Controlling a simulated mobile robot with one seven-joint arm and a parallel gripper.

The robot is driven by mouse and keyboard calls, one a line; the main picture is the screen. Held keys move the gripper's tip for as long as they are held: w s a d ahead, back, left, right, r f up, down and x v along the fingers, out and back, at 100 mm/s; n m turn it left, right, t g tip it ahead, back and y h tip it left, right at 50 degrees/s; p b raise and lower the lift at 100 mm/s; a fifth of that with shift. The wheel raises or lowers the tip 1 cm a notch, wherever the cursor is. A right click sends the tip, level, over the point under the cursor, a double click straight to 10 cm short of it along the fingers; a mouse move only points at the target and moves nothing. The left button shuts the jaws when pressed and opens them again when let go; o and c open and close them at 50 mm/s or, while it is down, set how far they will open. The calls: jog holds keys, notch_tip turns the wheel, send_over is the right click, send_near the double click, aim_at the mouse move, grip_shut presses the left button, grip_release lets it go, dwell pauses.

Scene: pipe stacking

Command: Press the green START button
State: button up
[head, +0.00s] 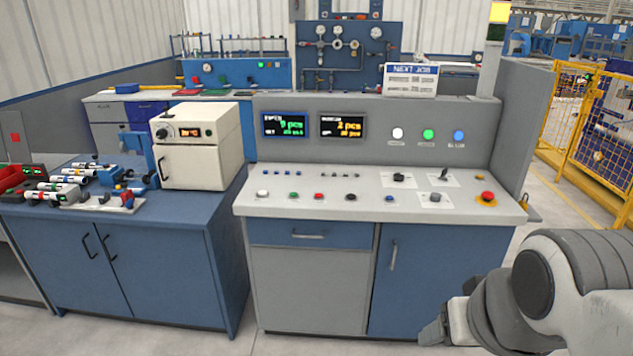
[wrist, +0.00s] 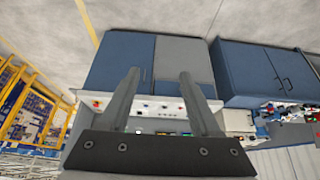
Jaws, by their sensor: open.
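My gripper (head: 436,328) is low at the bottom right in the head view, in front of the console's blue door and well apart from the green button. In the wrist view my gripper (wrist: 160,75) has its two fingers spread with nothing between them. The console shows upside down behind them, and I cannot pick out the green button there.
A red mushroom button (head: 487,196) on a yellow base, a black knob (head: 399,177) and switches share the panel. A green lamp (head: 428,134) is on the upright back panel. A white oven (head: 197,145) stands left on a blue bench. Floor before the console is clear.

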grip_shut()
dwell(1.4)
